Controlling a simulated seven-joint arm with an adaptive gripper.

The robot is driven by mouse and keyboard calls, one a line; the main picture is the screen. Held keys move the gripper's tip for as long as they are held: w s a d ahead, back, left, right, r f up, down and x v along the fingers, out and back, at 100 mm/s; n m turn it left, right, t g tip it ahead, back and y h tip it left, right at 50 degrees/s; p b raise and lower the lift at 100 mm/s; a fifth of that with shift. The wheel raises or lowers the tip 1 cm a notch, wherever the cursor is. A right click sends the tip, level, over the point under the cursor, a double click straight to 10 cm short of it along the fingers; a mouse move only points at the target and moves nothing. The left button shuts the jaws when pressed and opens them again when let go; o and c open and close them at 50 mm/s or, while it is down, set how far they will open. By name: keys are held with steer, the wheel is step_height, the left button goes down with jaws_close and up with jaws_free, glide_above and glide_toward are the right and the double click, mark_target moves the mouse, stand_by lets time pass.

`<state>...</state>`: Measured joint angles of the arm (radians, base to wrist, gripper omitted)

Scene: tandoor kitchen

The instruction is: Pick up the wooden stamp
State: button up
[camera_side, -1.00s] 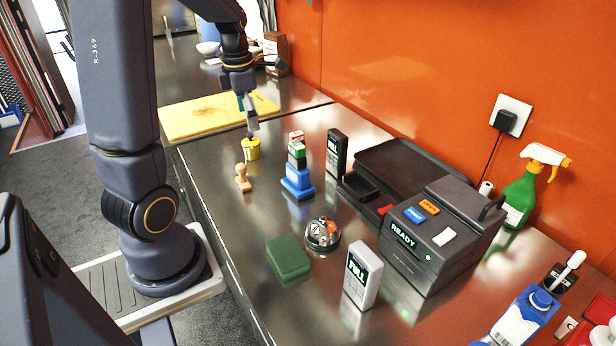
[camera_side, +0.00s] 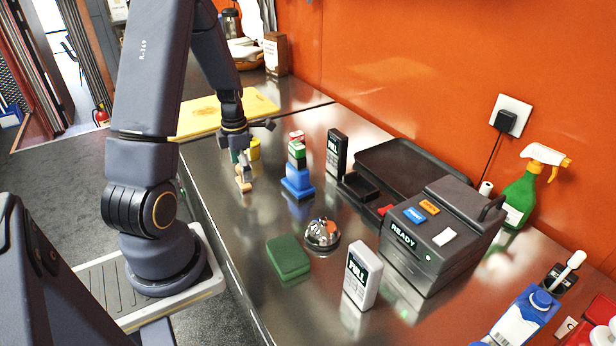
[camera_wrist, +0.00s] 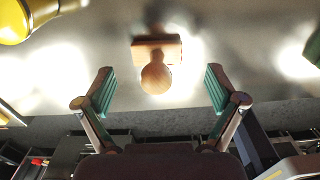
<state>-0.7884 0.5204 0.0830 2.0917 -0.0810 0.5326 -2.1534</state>
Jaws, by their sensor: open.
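The wooden stamp (camera_side: 243,183) stands upright on the steel counter, partly hidden by my gripper in the side view. In the wrist view the stamp (camera_wrist: 157,66) shows its round knob and rectangular base from above. My gripper (camera_side: 242,165) is just over the stamp, pointing down. In the wrist view my gripper (camera_wrist: 158,92) is open, with one green-padded finger on each side of the knob's line. The knob lies a little beyond the fingertips, centred between them, and no contact is visible.
A blue-based stamp stack (camera_side: 297,178) is to the right. A green block (camera_side: 288,257) and a bell (camera_side: 322,233) are nearer. The counter's left edge is close.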

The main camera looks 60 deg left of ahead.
steer(key=f, duration=0.3)
steer(key=shift+a+f, duration=0.2)
steer(key=shift+f, duration=0.2)
steer(key=c, duration=1.2)
